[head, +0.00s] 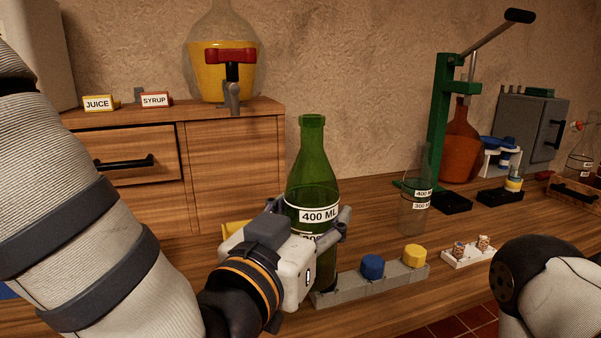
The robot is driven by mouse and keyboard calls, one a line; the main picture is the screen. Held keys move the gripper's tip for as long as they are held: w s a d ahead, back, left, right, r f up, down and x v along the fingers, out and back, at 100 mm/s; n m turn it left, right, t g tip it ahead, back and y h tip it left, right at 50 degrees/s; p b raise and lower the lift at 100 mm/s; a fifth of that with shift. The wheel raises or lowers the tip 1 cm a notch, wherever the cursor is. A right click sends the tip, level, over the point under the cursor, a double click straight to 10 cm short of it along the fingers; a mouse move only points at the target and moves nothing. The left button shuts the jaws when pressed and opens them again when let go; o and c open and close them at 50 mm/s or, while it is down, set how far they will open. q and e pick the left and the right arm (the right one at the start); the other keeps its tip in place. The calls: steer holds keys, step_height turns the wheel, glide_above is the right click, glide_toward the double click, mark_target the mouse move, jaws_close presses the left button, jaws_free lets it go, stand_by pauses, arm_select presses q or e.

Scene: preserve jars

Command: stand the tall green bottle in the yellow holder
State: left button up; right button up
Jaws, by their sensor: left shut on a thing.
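The tall green bottle (313,180) stands upright in the middle of the head view, with a white "400 ML" label. My left gripper (318,228) is shut on the bottle around its labelled body. The bottle's lower part is partly hidden by the gripper, and I cannot tell whether its base touches the table. A yellow piece (236,228), possibly the yellow holder, shows just behind and left of my gripper, mostly hidden by it. My right arm comes in at the lower right, but its gripper is out of view.
A grey rack (385,280) with a blue cap (372,266) and a yellow cap (414,256) lies right of the bottle. A clear measuring glass (414,212) stands farther right. A green press (441,130) and a brown bottle (461,145) stand behind.

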arm_select(q)
steer(key=w+a+f+n+y, duration=0.1)
steer(key=a+f+n+y, duration=0.1)
steer(key=a, duration=0.7)
steer(key=a+f+n+t+y, duration=0.1)
steer(key=a+f+n+y, duration=0.2)
steer(key=a, duration=0.7)
step_height(320, 180, down, 3)
steer(key=y, duration=0.2)
steer(key=shift+w+a+r+t+y, duration=0.15)
steer(key=shift+w+t+y, duration=0.15)
steer(key=shift+w, duration=0.1)
steer(key=shift+a, duration=0.1)
